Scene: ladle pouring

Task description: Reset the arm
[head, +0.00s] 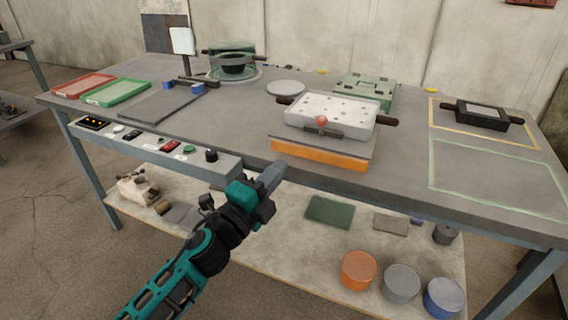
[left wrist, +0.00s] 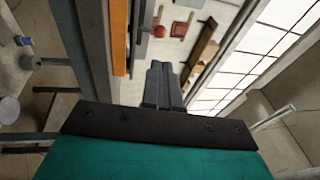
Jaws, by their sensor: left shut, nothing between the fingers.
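My left gripper (head: 273,175) is shut and empty. In the head view it is in front of the table's front edge, left of the orange-fronted block and above the lower shelf. It touches nothing that I can see. In the left wrist view its two fingers (left wrist: 163,86) lie together, pointing away from the camera. My right gripper is not in view.
The grey table (head: 400,165) holds a white perforated box (head: 330,112) with dark handles, on an orange-fronted block (head: 318,155). A control panel (head: 150,142) runs along the front left edge. Red (head: 83,84) and green (head: 116,91) trays lie at left. Cans (head: 402,283) stand below.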

